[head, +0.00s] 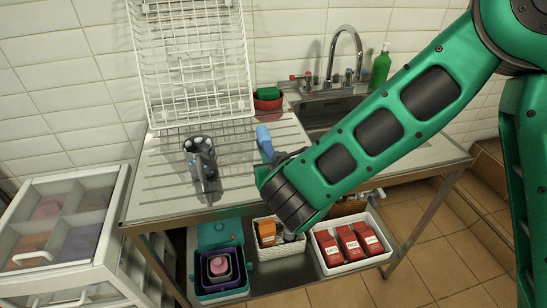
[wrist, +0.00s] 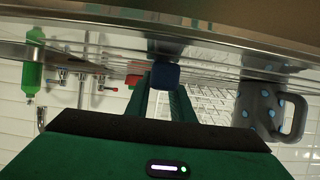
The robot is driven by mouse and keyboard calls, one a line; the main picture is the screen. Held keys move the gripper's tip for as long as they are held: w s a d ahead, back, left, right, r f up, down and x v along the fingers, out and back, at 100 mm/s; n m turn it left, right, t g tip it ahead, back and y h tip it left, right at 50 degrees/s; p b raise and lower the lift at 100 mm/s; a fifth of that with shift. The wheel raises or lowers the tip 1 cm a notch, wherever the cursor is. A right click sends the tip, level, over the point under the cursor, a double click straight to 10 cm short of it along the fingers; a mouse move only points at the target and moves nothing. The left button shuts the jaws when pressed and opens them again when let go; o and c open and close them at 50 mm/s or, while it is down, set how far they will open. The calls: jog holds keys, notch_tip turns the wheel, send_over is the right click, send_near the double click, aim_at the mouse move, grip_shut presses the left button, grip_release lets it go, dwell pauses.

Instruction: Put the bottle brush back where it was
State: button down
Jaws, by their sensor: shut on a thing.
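My gripper (wrist: 166,92) is shut on a blue thing, which I take to be the bottle brush (wrist: 166,75); only its blue end shows between the green fingers in the wrist view. My arm hides the fingertips there. I cannot tell whether the brush touches the drainboard.
A grey mug with blue dots (head: 200,155) stands left of my gripper. Behind are a white wire rack (head: 195,60), a red dish with a green sponge (head: 268,98), a sink (head: 325,112), a tap (head: 350,40) and a green soap bottle (head: 381,66). Below are bins and red packets (head: 350,243).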

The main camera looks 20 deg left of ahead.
jog(key=c, duration=1.5)
grip_release()
jog(key=shift+c, duration=0.2)
jog(key=shift+r, duration=0.2)
jog(key=v, duration=1.2)
jog(key=shift+s+f, duration=0.1)
